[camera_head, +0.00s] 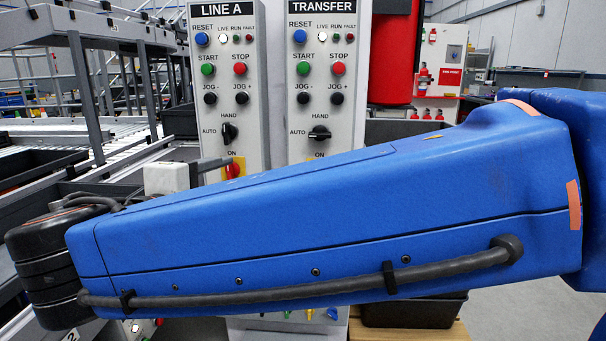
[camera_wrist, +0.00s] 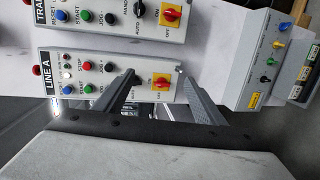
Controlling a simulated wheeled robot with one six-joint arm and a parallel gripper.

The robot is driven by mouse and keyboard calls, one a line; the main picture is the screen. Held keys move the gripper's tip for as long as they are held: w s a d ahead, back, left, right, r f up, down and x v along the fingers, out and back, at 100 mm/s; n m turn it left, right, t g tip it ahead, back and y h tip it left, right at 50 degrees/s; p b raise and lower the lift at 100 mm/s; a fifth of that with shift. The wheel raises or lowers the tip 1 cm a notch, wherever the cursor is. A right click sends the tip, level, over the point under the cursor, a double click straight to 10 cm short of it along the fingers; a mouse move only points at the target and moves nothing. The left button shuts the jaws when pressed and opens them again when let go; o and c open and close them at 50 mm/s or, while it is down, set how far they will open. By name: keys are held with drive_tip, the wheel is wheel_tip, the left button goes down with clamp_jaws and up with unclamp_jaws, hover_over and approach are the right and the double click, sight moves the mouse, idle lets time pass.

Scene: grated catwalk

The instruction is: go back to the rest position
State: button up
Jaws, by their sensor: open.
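My gripper (camera_wrist: 157,73) shows in the wrist view with its two fingers apart and nothing between them. Its fingertips point toward the LINE A panel (camera_wrist: 72,62), near the red-and-yellow switch (camera_wrist: 162,84). I cannot tell how far the tips are from the panel. In the camera_head view my blue arm stretches across the picture in front of the LINE A panel (camera_head: 255,100) and the TRANSFER panel (camera_head: 350,100).
Dark trays and grey racks (camera_head: 85,85) stand at the left. A red cylinder (camera_head: 391,60) and a white cabinet (camera_head: 440,60) are behind at the right. A dark bin (camera_head: 413,312) sits below my arm. A grey box with coloured knobs (camera_wrist: 268,65) is at the wrist view's right.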

drive_tip(key=w+d+f+m+g+h, duration=0.1)
drive_tip(key=d+f+m+g, duration=0.2)
drive_tip(key=d, duration=0.7)
drive_tip(key=w+d+f+m+g, duration=0.1)
drive_tip(key=w+d+f+g, duration=0.1)
drive_tip(key=d+f, duration=0.6)
drive_tip(key=w+d+f+m+g+h, duration=0.1)
drive_tip(key=d+f+m+g, duration=0.15)
drive_tip(key=d, duration=0.95)
drive_tip(key=s+d+f+m+g+y, duration=0.3)
drive_tip(key=s+d+f+m+y, duration=0.2)
drive_tip(key=s+d+f+m, duration=0.4)
drive_tip(key=shift+s+d+f, duration=1.95)
drive_tip(key=shift+s+f, duration=0.35)
drive_tip(key=shift+s, duration=0.45)
drive_tip(key=shift+c, duration=0.3)
